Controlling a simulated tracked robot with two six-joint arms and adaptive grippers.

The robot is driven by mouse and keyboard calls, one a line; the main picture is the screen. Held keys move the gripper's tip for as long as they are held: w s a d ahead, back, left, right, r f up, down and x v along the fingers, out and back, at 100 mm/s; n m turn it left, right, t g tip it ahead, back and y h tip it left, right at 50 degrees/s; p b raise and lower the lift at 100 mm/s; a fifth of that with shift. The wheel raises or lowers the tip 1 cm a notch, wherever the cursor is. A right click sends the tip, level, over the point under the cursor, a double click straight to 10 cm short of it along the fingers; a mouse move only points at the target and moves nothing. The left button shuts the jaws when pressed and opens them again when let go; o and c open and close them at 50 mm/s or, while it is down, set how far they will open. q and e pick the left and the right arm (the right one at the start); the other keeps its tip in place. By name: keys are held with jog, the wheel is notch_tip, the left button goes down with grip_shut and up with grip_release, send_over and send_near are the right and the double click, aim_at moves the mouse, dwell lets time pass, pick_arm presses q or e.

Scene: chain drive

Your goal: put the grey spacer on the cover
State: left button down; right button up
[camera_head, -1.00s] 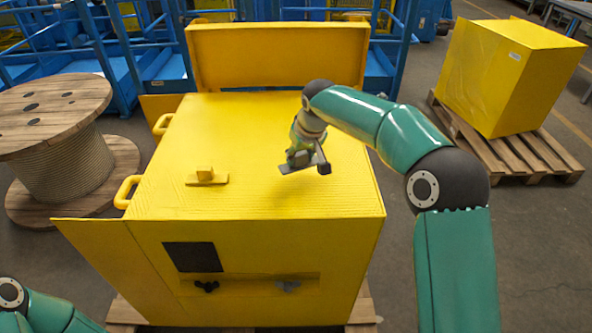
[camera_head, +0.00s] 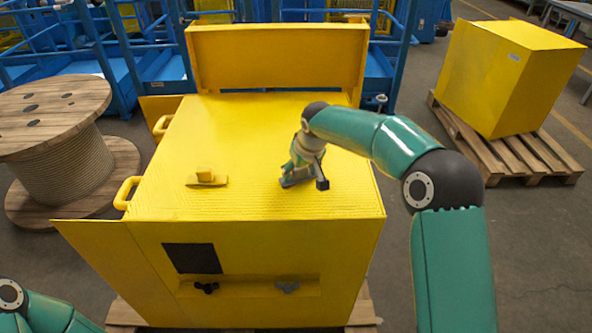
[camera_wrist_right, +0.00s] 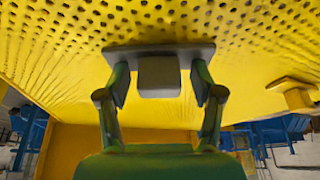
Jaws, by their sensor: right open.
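The grey spacer (camera_wrist_right: 158,78), a flat plate with a raised block, shows in the wrist view against the perforated yellow cover (camera_wrist_right: 240,28). My right gripper (camera_wrist_right: 159,88) has its two fingers apart, one on each side of the block, with small gaps to it. In the head view the right gripper (camera_head: 303,177) is low over the right half of the yellow cover (camera_head: 250,130). The spacer is mostly hidden by the gripper there and appears at or very near the cover's surface; I cannot tell full contact. My left gripper is out of view.
A yellow block on a small plate (camera_head: 206,178) sits on the cover to the left. A raised yellow panel (camera_head: 278,58) stands behind the cover. Yellow handles (camera_head: 128,191) line its left side. The cover's middle is clear.

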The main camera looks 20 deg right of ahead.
jog(key=shift+r, duration=0.1)
jog(key=v, duration=1.2)
jog(key=shift+b, duration=0.35)
jog(key=shift+s, duration=0.1)
